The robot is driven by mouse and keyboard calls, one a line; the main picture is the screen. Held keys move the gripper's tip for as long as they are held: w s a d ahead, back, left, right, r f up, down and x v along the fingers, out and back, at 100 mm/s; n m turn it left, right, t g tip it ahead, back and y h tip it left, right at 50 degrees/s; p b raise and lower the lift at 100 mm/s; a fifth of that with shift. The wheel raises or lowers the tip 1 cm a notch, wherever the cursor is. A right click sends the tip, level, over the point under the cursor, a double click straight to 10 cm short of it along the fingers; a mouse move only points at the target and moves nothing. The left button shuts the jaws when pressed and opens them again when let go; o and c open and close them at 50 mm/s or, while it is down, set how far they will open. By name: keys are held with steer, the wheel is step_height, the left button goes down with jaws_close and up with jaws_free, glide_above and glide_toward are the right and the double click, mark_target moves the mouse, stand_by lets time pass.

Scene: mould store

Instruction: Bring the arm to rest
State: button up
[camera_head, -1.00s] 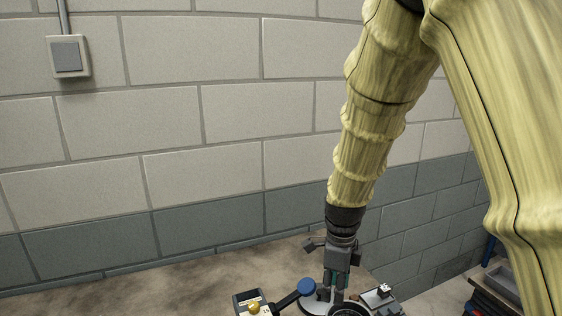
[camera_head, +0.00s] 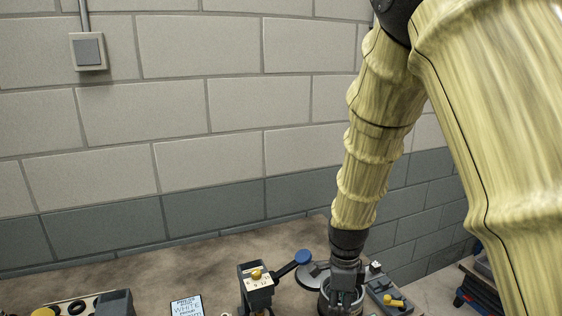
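My arm, in a pale yellow sleeve, reaches down from the upper right in the head view. My gripper (camera_head: 343,290) is at its lower end, low over the bench near the bottom edge of the picture. It points down over a round grey part. Its fingertips are not clearly seen, so I cannot tell whether it is open or holds anything.
On the bench (camera_head: 150,265) stand a dark box with a yellow knob (camera_head: 256,280), a blue-ended lever (camera_head: 303,257), a lettered sign (camera_head: 187,306) and a grey device with yellow parts (camera_head: 391,298). A block wall (camera_head: 200,150) rises behind. Shelving (camera_head: 475,290) stands at right.

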steer(key=s+d+f+n+b, duration=0.2)
steer(key=s+f+n, duration=0.25)
steer(key=f, duration=0.55)
steer(key=s+d+f+n+b, duration=0.1)
steer(key=s+d+f+n, duration=0.15)
steer(key=s+f, duration=0.55)
steer(key=s+d+f+n+b, duration=0.2)
steer(key=s+f+n, duration=0.15)
steer(key=f, duration=0.75)
steer(key=s+d+f+n+b, duration=0.1)
steer(key=s+f+n+b, duration=0.1)
steer(key=s+f+n, duration=0.3)
steer(key=s+f+n+b, duration=0.2)
steer(key=s+f+n, duration=0.2)
steer(key=s+f, duration=0.4)
steer(key=s, duration=0.4)
steer(key=shift+s+d+f+n, duration=0.15)
steer(key=shift+s+d+n, duration=0.1)
steer(key=shift+d+n, duration=0.1)
steer(key=shift+c, duration=1.1)
